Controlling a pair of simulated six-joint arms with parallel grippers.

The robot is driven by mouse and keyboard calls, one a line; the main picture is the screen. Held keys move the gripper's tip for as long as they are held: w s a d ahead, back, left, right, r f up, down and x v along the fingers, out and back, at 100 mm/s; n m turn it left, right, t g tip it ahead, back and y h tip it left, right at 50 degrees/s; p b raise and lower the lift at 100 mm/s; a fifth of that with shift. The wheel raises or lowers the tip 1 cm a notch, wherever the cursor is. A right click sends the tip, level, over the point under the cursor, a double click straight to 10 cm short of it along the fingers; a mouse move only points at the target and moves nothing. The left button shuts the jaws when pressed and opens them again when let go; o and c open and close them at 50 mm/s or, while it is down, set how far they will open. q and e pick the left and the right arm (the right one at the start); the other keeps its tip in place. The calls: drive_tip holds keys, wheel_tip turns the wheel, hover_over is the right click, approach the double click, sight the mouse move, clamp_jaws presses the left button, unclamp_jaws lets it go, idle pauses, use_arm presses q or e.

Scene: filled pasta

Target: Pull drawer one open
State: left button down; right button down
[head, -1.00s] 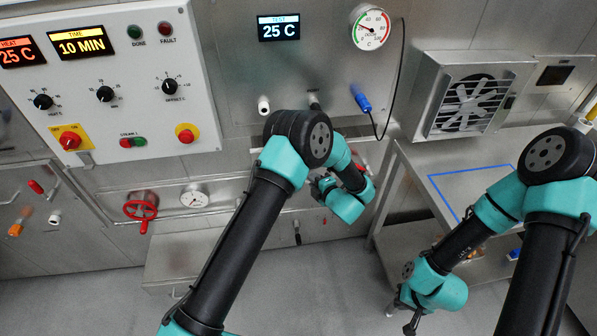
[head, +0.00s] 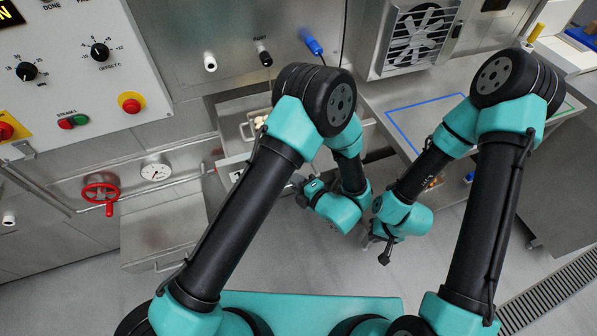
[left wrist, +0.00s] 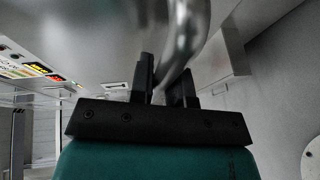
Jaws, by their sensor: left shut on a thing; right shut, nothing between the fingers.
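Drawer one (head: 234,164) stands pulled out from the steel wall in the head view, with a partly hidden number label (head: 236,176) on it. In the left wrist view, my left gripper (left wrist: 163,78) is shut on a curved shiny metal handle (left wrist: 184,40). My right gripper (head: 383,256) is shut and empty, hanging low to the right.
A control panel (head: 130,60) with knobs is at upper left. A red valve wheel (head: 101,192) and gauge (head: 156,172) sit on the wall, above a steel box (head: 165,235). A steel table (head: 395,95) with a fan unit is at right. Floor in front is clear.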

use_arm(q)
drive_tip(key=shift+s, duration=0.15)
drive_tip(key=shift+d, duration=0.1)
drive_tip(key=c, duration=1.1)
unclamp_jaws()
drive_tip(key=v, duration=0.8)
drive_tip(key=shift+d, duration=0.15)
drive_tip(key=shift+x, duration=4.1)
